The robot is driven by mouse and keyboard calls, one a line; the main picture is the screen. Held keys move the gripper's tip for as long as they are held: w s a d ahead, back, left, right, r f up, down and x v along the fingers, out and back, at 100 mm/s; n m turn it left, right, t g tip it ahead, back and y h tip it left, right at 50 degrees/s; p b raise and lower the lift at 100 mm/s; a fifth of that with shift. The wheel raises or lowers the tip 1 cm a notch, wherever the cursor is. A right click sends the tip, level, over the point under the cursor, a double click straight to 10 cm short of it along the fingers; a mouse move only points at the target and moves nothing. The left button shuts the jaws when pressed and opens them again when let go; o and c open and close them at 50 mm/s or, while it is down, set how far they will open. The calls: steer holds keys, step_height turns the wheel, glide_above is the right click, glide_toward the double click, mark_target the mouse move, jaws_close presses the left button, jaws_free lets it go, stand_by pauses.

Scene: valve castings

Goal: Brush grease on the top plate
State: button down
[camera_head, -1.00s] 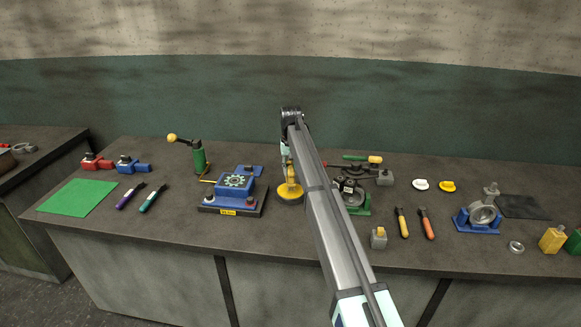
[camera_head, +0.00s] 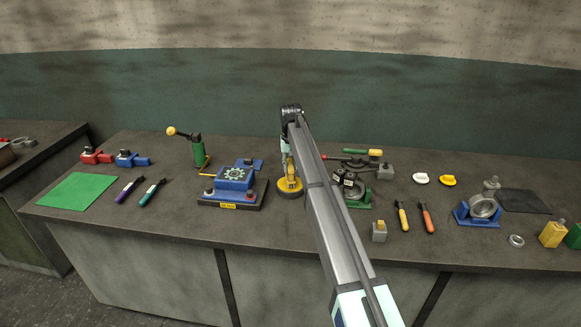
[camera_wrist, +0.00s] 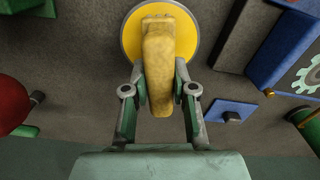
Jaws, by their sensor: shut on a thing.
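My gripper (camera_wrist: 160,72) is shut on the upright yellow handle of a round tool (camera_wrist: 130,40) with a yellow disc and grey rim. In the head view the tool (camera_head: 290,187) is at the bench's middle, low over it or on it; I cannot tell which. Just left of it stands a blue block with a dark top plate (camera_head: 236,174) bearing a pale gear mark, on a dark base with a yellow label. The plate's edge shows at right in the wrist view (camera_wrist: 306,76). Purple-handled (camera_head: 129,190) and teal-handled (camera_head: 151,193) tools lie left of the block; their tips are unclear.
A green mat (camera_head: 78,191) lies at left. A green-based fixture (camera_head: 356,192) stands close right of my arm. Yellow-handled (camera_head: 402,216) and orange-handled (camera_head: 427,219) tools lie further right.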

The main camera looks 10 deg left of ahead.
steer(key=shift+f, duration=0.55)
stand_by(0.9)
steer(key=shift+r+p, duration=1.45)
steer(key=shift+r, duration=2.1)
steer(key=shift+a, duration=0.15)
